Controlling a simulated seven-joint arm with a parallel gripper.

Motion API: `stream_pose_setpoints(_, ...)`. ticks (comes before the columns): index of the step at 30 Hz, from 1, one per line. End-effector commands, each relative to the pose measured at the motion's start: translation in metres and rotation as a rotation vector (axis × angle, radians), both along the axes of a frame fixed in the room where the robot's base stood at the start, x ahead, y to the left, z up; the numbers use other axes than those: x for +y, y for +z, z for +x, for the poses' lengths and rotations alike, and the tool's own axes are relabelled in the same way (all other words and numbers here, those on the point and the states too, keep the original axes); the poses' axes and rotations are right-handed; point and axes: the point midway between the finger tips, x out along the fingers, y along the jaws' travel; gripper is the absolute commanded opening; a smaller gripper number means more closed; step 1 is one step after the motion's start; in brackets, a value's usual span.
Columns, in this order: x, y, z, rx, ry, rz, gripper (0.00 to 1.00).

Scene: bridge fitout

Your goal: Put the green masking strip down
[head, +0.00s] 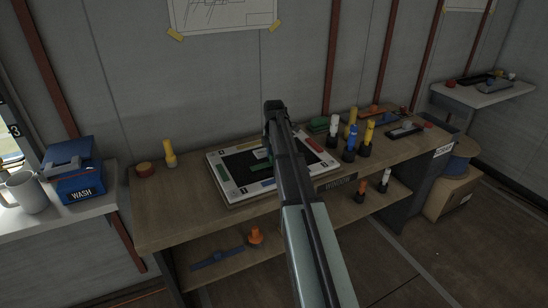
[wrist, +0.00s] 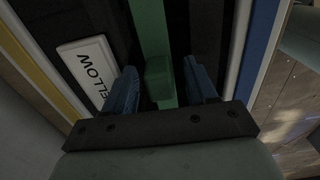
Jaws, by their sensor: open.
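The green masking strip (wrist: 149,25) lies along the dark panel of the window board, with a raised green block (wrist: 160,78) on it. My gripper (wrist: 160,74) is open, one blue finger on each side of that block, with visible gaps to both. In the head view a bit of green (head: 261,154) shows beside my arm, which hides much of the board. A white plate (wrist: 88,66) with partly visible lettering lies left of the strip.
Bottles, white, blue and yellow (head: 369,136), stand right of the board on the bench (head: 160,220). A WASH box (head: 76,180) and mug (head: 27,192) are on the left shelf.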

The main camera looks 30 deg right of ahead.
Motion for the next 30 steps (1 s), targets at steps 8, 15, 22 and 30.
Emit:
stream_pose_setpoints(8, 0.000, 0.025, 0.001, -0.002, 0.000, -0.001, 0.57)
stream_pose_setpoints(15, 0.000, 0.069, 0.001, -0.003, 0.000, -0.001, 0.57)
stream_pose_setpoints(22, 0.000, 0.105, 0.001, -0.001, 0.000, 0.000, 0.57)
stream_pose_setpoints(30, 0.000, 0.122, 0.000, 0.000, 0.000, 0.000, 0.57)
